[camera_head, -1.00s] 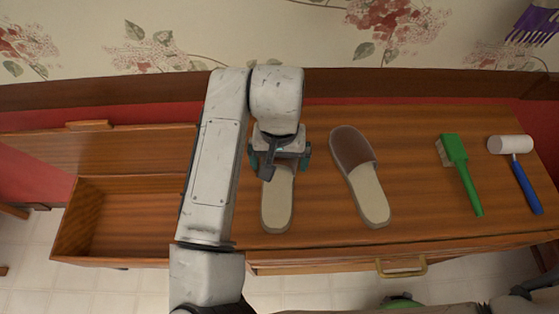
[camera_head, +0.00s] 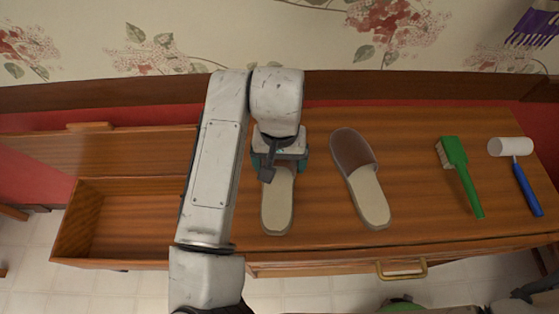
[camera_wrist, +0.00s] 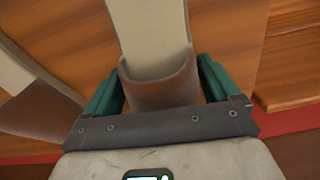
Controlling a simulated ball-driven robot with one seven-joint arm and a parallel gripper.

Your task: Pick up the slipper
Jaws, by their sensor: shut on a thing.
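Two beige slippers with brown toe covers are on the wooden cabinet top. The left slipper (camera_head: 277,210) has its toe end hidden under my gripper (camera_head: 281,165) in the head view. In the wrist view, this slipper's brown toe cover (camera_wrist: 162,85) lies between my two teal fingers (camera_wrist: 160,88), and its beige sole runs away to the top. My gripper is shut on that slipper. The right slipper (camera_head: 368,198) lies apart to the right, its brown toe cover (camera_head: 353,149) toward the wall.
A green brush (camera_head: 460,175) and a paint roller (camera_head: 522,175) with a white head and blue handle lie on the right of the cabinet top. An open wooden compartment (camera_head: 120,220) is at the left. A floral wall stands behind.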

